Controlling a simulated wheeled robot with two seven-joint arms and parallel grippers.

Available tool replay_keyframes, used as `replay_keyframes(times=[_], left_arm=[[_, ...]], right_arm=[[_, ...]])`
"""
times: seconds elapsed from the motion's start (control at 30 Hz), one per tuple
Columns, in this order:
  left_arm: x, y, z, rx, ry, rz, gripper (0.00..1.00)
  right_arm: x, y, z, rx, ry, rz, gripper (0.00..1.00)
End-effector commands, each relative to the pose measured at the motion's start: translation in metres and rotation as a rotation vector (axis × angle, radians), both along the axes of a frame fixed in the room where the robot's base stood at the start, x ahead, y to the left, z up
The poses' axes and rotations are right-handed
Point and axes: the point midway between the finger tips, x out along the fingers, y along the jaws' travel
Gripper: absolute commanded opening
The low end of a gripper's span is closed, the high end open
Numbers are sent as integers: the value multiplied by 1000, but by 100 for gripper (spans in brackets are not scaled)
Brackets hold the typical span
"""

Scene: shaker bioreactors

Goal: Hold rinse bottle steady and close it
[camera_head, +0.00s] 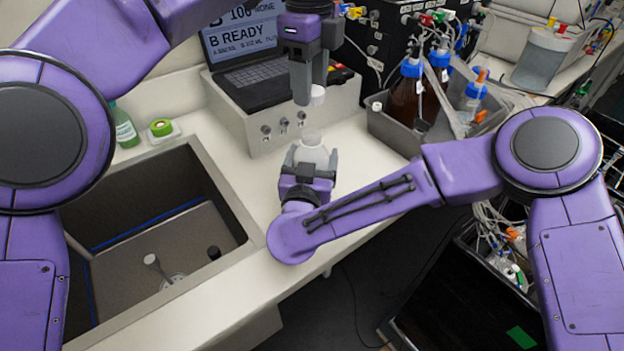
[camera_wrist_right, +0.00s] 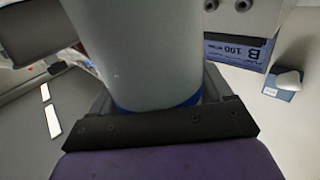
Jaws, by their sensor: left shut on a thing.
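The white rinse bottle (camera_head: 312,153) stands upright on the white bench, in front of the grey box. My right gripper (camera_head: 311,162) has its fingers around its body, one on each side. In the right wrist view the bottle (camera_wrist_right: 140,50) fills the space between the fingers as a large pale cylinder. My left gripper (camera_head: 311,92) points down above the bottle. It is shut on a small white cap (camera_head: 317,96), which is held apart from the bottle's mouth, above it and slightly to the right. One left finger partly hides the cap.
A sink (camera_head: 170,225) lies left of the bottle. The grey box (camera_head: 270,112) with a laptop (camera_head: 250,50) stands behind it. A grey tray (camera_head: 385,130) with several blue-capped bottles is at the back right. A green bottle (camera_head: 123,127) stands behind the sink.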

Motion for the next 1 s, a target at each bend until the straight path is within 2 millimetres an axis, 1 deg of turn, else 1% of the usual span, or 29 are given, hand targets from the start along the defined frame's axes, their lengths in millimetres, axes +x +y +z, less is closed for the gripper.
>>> replay_keyframes(times=[0.03,0.07,0.1,0.13,0.23,0.43,0.53,0.63,1.0], left_arm=[[0,0,0,0,0,0,15],[0,0,0,0,0,0,15],[0,0,0,0,0,0,15],[0,0,0,0,0,0,15],[0,1,-6,1,4,0,15],[0,1,-37,1,5,-2,15],[1,1,-48,0,4,0,15],[1,0,-51,0,1,0,15],[1,0,-50,0,1,0,15]], right_arm=[[0,0,0,0,0,0,51],[0,0,0,0,0,0,41],[0,0,0,0,0,0,28],[0,0,0,0,0,0,24],[0,0,-1,0,1,0,24],[0,0,-1,-1,1,-1,24],[0,0,-1,-1,1,-1,24],[0,0,-1,-1,1,-1,24],[0,0,-1,-1,2,-1,24]])
